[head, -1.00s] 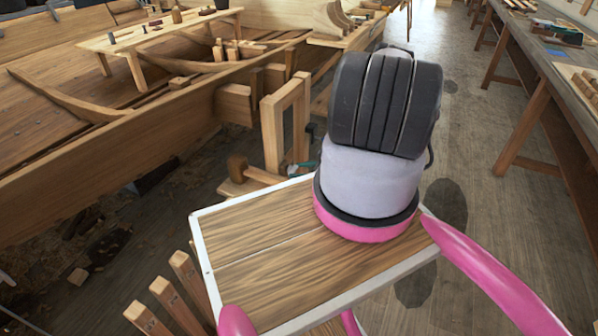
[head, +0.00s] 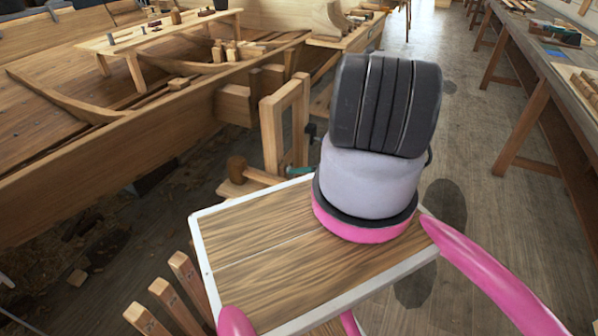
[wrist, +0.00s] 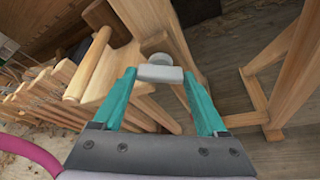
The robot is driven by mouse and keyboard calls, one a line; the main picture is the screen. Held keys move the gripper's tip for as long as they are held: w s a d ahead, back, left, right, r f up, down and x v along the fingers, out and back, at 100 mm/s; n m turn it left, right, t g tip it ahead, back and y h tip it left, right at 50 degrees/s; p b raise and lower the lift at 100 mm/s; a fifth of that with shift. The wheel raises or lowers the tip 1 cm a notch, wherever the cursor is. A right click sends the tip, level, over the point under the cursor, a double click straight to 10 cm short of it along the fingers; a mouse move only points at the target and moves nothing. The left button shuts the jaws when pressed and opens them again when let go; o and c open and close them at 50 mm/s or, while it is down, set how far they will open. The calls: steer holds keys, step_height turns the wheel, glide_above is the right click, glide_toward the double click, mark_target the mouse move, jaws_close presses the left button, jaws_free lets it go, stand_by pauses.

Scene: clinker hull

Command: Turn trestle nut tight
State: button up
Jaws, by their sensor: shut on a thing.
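The trestle nut (wrist: 160,73) is a pale grey piece with a flat bar and a round part behind it, in the upper middle of the wrist view. It sits against a wooden trestle post (wrist: 148,18). My gripper (wrist: 159,75) has teal fingers, one at each end of the bar, shut on the nut. In the head view my gripper (head: 300,170) shows only as a bit of teal beside a wooden trestle frame (head: 270,135).
A planked boat hull (head: 90,150) fills the left of the head view. A long workbench (head: 545,60) runs along the right, with clear floor (head: 475,130) between. Upright wooden slats (head: 185,275) stand near my tray's left edge. A wooden mallet-like piece (head: 237,168) is close to my gripper.

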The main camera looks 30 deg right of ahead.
stand_by(0.4)
steer(key=o, duration=1.3)
steer(key=shift+d, duration=0.1)
steer(key=v, duration=1)
steer(key=shift+s+d, duration=0.2)
steer(key=shift+d, duration=0.1)
steer(key=shift+r, duration=0.1)
